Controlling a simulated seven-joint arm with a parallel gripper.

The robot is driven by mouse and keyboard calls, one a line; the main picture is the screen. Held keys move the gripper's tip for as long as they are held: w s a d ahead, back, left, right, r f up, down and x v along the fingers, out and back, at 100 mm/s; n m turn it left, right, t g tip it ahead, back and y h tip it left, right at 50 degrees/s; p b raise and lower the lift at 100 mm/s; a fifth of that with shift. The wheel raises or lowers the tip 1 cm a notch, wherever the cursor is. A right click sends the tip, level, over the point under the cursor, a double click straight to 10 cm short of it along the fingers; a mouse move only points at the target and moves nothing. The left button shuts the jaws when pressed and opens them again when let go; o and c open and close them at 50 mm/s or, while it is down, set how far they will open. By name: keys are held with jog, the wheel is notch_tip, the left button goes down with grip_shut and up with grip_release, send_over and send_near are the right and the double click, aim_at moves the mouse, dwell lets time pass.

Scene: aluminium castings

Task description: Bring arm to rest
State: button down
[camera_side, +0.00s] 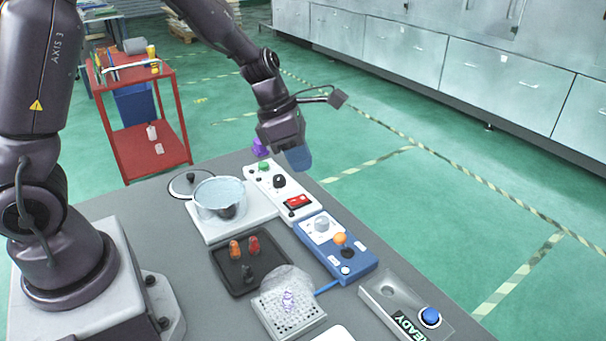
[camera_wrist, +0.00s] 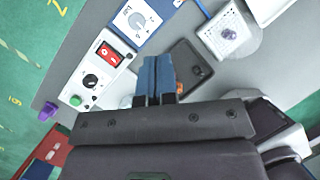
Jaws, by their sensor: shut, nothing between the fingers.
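My gripper (camera_side: 299,160) hangs from my arm above the far part of the grey table (camera_side: 215,165), over the far end of the white control box. Its blue fingers are together with nothing between them, as the wrist view (camera_wrist: 157,66) also shows. The white control box (camera_side: 268,181) carries a green button, a black knob and a red switch. The fingers look clear of it in the side view.
A blue box (camera_side: 333,262) with an orange-topped lever, a black tray (camera_side: 229,277) with orange and red pieces, a glass dish (camera_side: 219,196), a perforated block (camera_side: 289,318) and a blue-button box (camera_side: 405,310) crowd the table. A purple piece (camera_side: 260,147) is at the far edge. A red cart (camera_side: 140,147) stands behind.

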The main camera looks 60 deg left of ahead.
jog(key=s+r+m+t+y, duration=0.1)
jog(key=s+r+m, duration=0.6)
jog(key=m, duration=0.7)
jog(key=s+d+r+m+t+y, duration=0.1)
jog(key=s+r+m+y, duration=0.1)
jog(key=s+r+m, duration=0.6)
jog(key=s+m, duration=0.4)
jog(key=m, duration=0.3)
jog(key=shift+t+y, duration=0.3)
jog(key=shift+t, duration=0.1)
